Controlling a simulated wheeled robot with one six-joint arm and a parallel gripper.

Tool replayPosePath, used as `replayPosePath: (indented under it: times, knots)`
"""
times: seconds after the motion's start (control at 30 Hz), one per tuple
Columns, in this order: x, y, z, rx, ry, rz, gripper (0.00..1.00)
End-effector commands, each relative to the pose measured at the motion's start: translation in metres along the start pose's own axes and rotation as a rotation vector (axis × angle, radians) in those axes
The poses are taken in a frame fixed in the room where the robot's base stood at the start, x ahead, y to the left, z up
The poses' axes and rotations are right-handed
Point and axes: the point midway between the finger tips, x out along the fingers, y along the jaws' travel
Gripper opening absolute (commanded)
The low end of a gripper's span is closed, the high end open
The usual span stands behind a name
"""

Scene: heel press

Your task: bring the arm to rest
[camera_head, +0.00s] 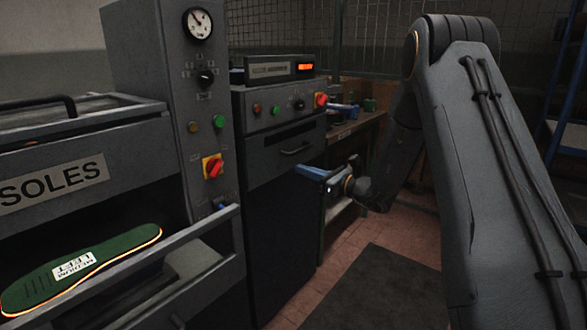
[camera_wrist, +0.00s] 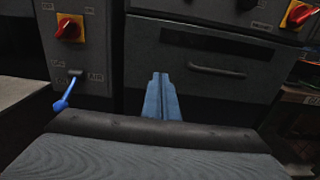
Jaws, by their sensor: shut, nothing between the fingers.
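My gripper (camera_head: 312,172) has blue fingers and is held in the air in front of the middle grey cabinet, at the picture's centre in the head view. In the wrist view my gripper (camera_wrist: 161,82) shows its two blue fingers side by side, shut, with nothing between them. The fingertips point towards the cabinet front with its drawer handle (camera_wrist: 216,70). My arm reaches down from the right side of the head view and bends back to the gripper.
A drawer marked SOLES (camera_head: 52,186) is at the left, with a green insole (camera_head: 82,268) below it. A grey panel (camera_head: 180,75) carries a gauge and a red-yellow switch (camera_head: 212,167). A workbench (camera_head: 352,126) stands behind. A dark mat (camera_head: 375,290) covers open floor.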

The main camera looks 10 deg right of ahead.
Motion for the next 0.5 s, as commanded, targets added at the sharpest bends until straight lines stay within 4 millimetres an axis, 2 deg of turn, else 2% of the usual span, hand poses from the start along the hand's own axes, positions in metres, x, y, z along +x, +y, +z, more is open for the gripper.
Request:
replayPosePath:
  times: [0.13,0.23,0.27,0.37,0.4,0.5]
  knots:
    - [-0.009,0.004,0.001,-0.006,0.008,0.010,0.00]
    - [-0.011,0.028,0.002,-0.042,0.054,0.071,0.00]
    - [-0.012,0.040,0.003,-0.062,0.078,0.103,0.00]
    - [-0.022,0.094,0.002,-0.159,0.185,0.248,0.00]
    - [-0.030,0.118,0.000,-0.210,0.235,0.318,0.00]
    - [-0.060,0.175,-0.007,-0.355,0.356,0.499,0.00]
